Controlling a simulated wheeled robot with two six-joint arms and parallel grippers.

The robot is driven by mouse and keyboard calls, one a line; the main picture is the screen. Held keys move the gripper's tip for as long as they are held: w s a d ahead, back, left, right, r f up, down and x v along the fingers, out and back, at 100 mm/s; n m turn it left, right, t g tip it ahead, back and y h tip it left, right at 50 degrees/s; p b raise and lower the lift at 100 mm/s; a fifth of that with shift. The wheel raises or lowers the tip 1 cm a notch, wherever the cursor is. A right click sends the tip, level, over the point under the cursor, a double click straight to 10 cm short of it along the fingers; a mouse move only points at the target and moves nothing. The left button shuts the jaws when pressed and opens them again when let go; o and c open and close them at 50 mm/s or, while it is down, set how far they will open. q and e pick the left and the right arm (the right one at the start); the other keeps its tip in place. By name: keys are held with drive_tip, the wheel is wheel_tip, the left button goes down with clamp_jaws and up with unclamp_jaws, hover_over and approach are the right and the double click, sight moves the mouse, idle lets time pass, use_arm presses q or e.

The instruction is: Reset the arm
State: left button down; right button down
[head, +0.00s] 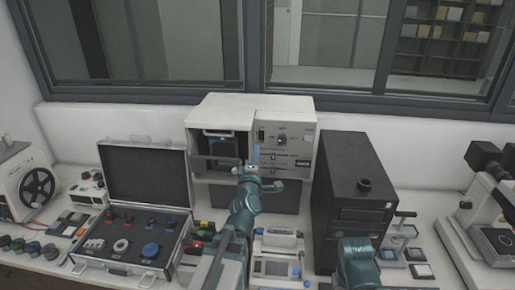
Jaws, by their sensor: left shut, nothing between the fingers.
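My left arm reaches up through the middle of the head view. Its gripper (254,156) is shut and empty, in front of the mounting press (285,146). The press is a pale box with a knob and switches on its right panel and a dark chamber (221,143) on its left. A dark flap or door (213,164) shows at the chamber's front. Whether the gripper touches the press cannot be told. Part of my right arm shows at the bottom right of centre, and its gripper is not visible.
An open case (143,172) with coloured parts lies left of my left arm. A black computer tower (352,190) stands right of the press. A small pale device (275,268) sits between the arms. A microscope (488,200) stands far right.

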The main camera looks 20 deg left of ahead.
use_arm(q)
drive_tip(key=shift+d+f, duration=0.1)
idle(0.4)
drive_tip(key=s+d+f+m+g+h, duration=0.2)
drive_tip(key=d+f+m+g+h, duration=0.2)
drive_tip(key=d+f+m, duration=0.35)
drive_tip(key=s+d+f+m+g+h, duration=0.25)
drive_tip(key=d+f+m+g, duration=0.35)
drive_tip(key=f, duration=0.3)
drive_tip(key=s+f+m+g+y, duration=0.1)
drive_tip(key=s+f+m+g, duration=0.3)
drive_tip(key=s, duration=0.4)
drive_tip(key=s+f+m+g, duration=0.4)
drive_tip(key=s+f, duration=0.1)
drive_tip(key=s, duration=0.2)
drive_tip(key=s+d+f+m+b, duration=0.1)
drive_tip(key=s+d+f+b, duration=0.1)
drive_tip(key=d+f+b, duration=0.2)
drive_tip(key=s+d+f+m+g+y+b, duration=0.1)
drive_tip(key=s+d+f+m+b, duration=0.1)
drive_tip(key=s+d+f+b, duration=0.1)
drive_tip(key=d+f+b, duration=0.1)
drive_tip(key=d+b, duration=0.1)
drive_tip(key=d, duration=0.1)
drive_tip(key=shift+s+d+f, duration=0.2)
drive_tip(key=shift+s+d, duration=0.05)
drive_tip(key=shift+d, duration=0.1)
drive_tip(key=shift+m+y, duration=0.25)
